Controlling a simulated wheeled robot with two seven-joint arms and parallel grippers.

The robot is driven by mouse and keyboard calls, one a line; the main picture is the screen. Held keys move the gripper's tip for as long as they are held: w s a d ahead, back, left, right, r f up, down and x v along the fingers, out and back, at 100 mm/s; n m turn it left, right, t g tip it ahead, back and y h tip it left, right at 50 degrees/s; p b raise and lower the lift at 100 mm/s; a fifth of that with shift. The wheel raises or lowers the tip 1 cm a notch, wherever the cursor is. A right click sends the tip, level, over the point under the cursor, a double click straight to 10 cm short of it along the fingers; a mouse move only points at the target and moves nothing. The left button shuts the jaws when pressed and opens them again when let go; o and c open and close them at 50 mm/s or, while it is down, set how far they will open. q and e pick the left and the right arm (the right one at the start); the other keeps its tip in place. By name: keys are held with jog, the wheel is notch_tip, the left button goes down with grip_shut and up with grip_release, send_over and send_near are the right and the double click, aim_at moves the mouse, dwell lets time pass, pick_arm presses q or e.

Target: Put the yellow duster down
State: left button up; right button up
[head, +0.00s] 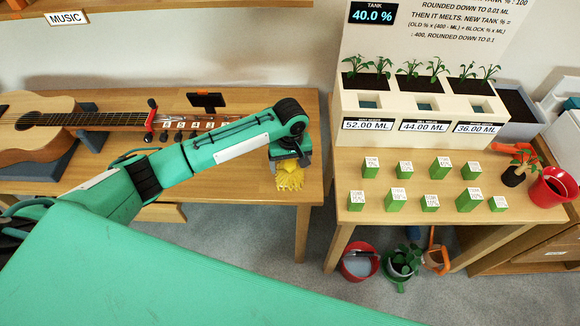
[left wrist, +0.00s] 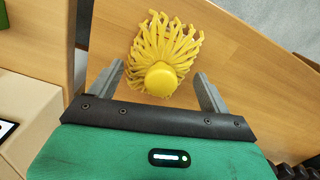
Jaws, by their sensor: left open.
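The yellow duster (head: 290,177) lies on the wooden table that holds the guitar, near its right end. In the left wrist view the duster (left wrist: 162,62) shows a round yellow cap and spread strands. My left gripper (head: 288,160) is above the duster in the head view. In the left wrist view its two fingers (left wrist: 160,90) are apart, one on each side of the duster's cap, with gaps between them and the cap. My right gripper is not in view.
The guitar (head: 40,125) and a red stand (head: 150,120) are on the same table (head: 240,192). To the right, another table (head: 350,217) holds green blocks and a white planter (head: 420,105). A floor gap separates the tables. Pots (head: 360,262) stand beneath the right table.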

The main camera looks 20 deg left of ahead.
aim_at(290, 163)
pick_arm(q)
notch_tip(290, 163, up, 10)
jog(key=shift+r, duration=0.15)
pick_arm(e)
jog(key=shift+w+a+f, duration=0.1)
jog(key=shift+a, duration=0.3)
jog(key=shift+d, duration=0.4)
